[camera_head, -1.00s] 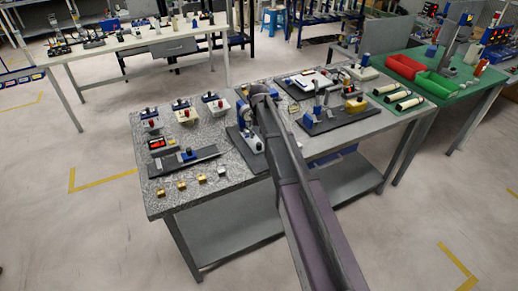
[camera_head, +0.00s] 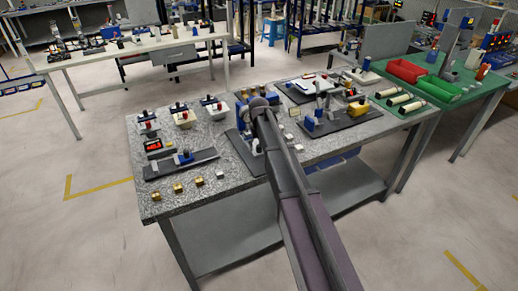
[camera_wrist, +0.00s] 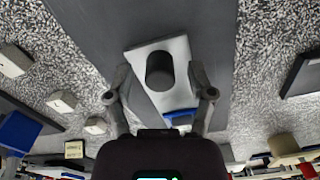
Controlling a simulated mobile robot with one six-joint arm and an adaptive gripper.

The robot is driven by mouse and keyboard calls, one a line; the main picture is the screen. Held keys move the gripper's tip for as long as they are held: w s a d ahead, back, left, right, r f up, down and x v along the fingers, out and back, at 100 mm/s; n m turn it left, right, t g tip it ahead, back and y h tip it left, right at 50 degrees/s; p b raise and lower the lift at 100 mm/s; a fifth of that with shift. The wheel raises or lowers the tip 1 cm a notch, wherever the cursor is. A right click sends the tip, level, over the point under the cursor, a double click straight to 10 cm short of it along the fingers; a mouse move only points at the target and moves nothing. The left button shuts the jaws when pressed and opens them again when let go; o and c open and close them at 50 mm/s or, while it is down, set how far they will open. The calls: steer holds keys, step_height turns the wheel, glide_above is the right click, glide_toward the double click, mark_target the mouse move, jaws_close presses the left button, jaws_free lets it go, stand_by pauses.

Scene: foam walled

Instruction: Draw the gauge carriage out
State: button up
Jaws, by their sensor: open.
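In the wrist view, a white block with a dark round knob (camera_wrist: 160,72) stands on a dark grey base plate (camera_wrist: 85,25). It looks like the gauge carriage, though I cannot be sure. A small blue part shows at its lower right edge. My gripper (camera_wrist: 160,97) is open, with one finger on each side of the block. I cannot tell whether the fingers touch it. In the head view my arm reaches over the table to this fixture, and its plate (camera_head: 240,150) shows left of the arm. My arm hides most of the gripper and block there.
The speckled table (camera_head: 215,195) also holds a dark slide with a blue block (camera_head: 185,157) at left, brass cubes (camera_head: 178,188) along the front, and a dark plate with a yellow block (camera_head: 357,108) at right. A green table (camera_head: 460,95) with red and green bins stands beyond.

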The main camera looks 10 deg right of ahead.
jaws_close()
steer(key=s+d, duration=0.4)
steer(key=s, duration=0.8)
steer(key=shift+s, duration=0.25)
jaws_free()
steer(key=shift+w, duration=0.2)
